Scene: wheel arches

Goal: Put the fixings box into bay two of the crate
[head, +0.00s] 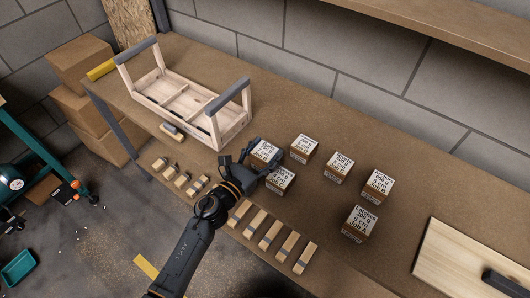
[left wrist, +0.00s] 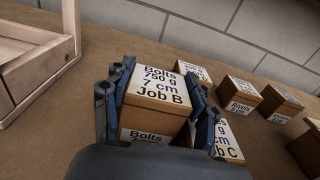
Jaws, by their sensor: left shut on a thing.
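My left gripper (head: 264,155) is shut on a brown box with a white label (head: 264,147), with a finger on each side of it. In the left wrist view the held box (left wrist: 158,85) reads "Bolts 750 g 7 cm Job B". I cannot tell whether its base touches the bench. The pale wooden crate (head: 232,131) stands to the left of the held box, with grey-topped posts at both ends and dividers inside. Its near corner shows in the left wrist view (left wrist: 38,62). My right gripper is not in view.
A box (head: 280,183) is close beside the held one. Several other labelled boxes stand to the right, one reading "Latches" (head: 360,223). Wooden blocks (head: 270,235) lie along the bench's front edge. A small dark-and-wood item (head: 172,130) lies before the crate. A pale board (head: 465,265) lies far right.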

